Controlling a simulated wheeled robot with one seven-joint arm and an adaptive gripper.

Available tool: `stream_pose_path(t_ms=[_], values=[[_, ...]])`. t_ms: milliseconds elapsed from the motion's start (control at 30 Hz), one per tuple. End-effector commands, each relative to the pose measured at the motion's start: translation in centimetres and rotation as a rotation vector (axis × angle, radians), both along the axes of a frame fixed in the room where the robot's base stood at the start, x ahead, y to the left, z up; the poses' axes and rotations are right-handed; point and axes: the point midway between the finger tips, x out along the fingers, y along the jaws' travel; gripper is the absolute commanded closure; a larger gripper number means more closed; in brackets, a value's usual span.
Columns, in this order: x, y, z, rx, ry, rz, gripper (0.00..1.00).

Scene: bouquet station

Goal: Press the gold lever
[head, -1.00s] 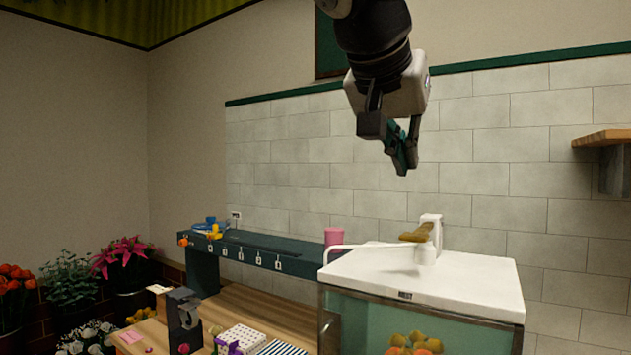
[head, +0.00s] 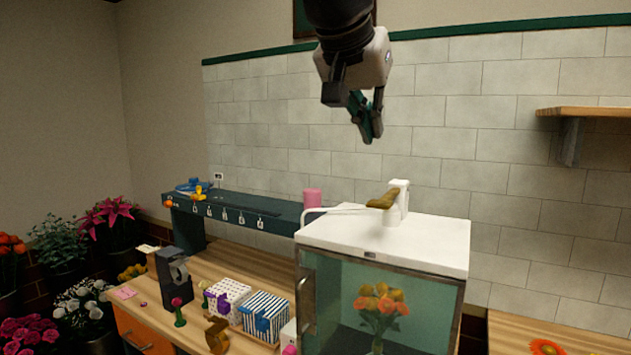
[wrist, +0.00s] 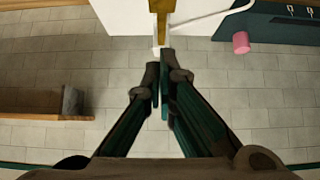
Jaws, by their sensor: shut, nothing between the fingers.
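The gold lever (head: 382,200) sticks out to the left from a white post (head: 399,203) on the white top of a glass-fronted cabinet. A thin white spout runs left from the post. My gripper (head: 369,136) hangs above the lever in the head view, pointing down, with a clear gap between them. Its dark green fingers are shut and empty. In the wrist view the gold lever (wrist: 160,22) shows at the top centre, just past my fingertips (wrist: 161,80).
A pink cylinder (head: 312,198) stands on a dark green rack (head: 240,222) left of the cabinet (head: 455,258). Gift boxes (head: 265,315) and a tape dispenser (head: 172,272) are on the wooden counter. A wall shelf (head: 590,111) is at right. The air around my gripper is clear.

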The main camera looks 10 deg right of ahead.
Motion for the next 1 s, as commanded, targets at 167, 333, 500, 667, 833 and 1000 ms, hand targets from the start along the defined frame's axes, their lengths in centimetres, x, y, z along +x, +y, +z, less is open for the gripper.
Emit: stream_pose_path(t_ms=[167,333,500,667,833,1000], values=[[1.5,-1.2,-2.1,-0.001,0.006,-0.003,1.00],[3.4,-2.7,-4.5,-0.001,0.005,-0.004,1.00],[5.2,-4.0,-6.7,-0.001,0.005,-0.002,1.00],[5.1,-3.9,-9.0,-0.001,0.004,0.000,1.00],[5.2,-3.8,-10.3,0.000,0.001,-0.001,1.00],[5.2,-3.8,-10.5,0.001,0.000,0.001,1.00]])
